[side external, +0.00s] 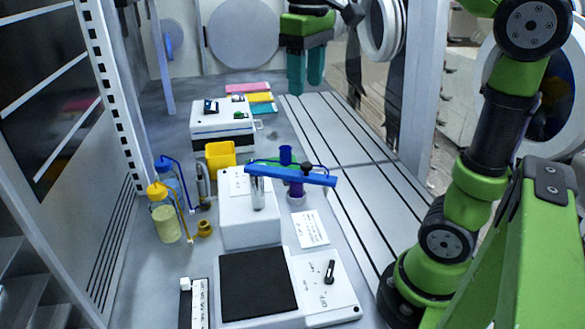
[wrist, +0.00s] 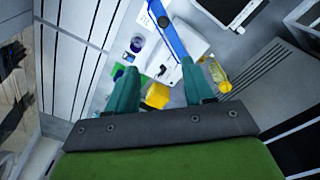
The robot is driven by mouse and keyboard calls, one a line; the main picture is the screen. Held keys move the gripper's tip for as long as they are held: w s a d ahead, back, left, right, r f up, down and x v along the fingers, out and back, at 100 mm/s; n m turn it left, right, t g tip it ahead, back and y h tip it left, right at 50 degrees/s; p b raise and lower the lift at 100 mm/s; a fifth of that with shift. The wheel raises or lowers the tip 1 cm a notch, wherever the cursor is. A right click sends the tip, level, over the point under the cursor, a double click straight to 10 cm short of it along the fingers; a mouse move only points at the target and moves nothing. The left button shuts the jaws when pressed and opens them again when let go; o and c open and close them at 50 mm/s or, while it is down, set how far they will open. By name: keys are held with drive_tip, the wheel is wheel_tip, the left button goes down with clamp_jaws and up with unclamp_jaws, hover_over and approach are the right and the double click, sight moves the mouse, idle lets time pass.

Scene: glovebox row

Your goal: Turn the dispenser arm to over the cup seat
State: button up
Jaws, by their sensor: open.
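The blue dispenser arm (side external: 285,175) lies level on a silver post (side external: 258,193) that rises from a white base block (side external: 250,222). It points right in the side view and carries a dark knob (side external: 307,167) near its right end. A purple piece in a pale ring (side external: 297,200) stands under that end; I cannot tell whether this is the cup seat. A blue cup (side external: 285,155) stands behind the arm. My gripper (side external: 305,88) is open and empty, high behind the arm and apart from it. The wrist view also shows the dispenser arm (wrist: 171,30), beyond my fingers (wrist: 160,66).
A yellow bin (side external: 220,158) stands behind the base block. Wash bottles (side external: 165,222) are at left, and a white instrument (side external: 222,122) is further back. A balance with a black plate (side external: 257,284) is in front. The slotted bench (side external: 345,130) at right is mostly clear.

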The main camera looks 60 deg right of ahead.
sight(307, 164)
drive_tip(key=f, duration=1.1)
drive_tip(key=s+f, duration=0.1)
drive_tip(key=f, duration=0.4)
drive_tip(key=shift+a+f, duration=0.25)
drive_tip(key=shift+a, duration=0.05)
drive_tip(key=shift+c, duration=0.3)
clamp_jaws()
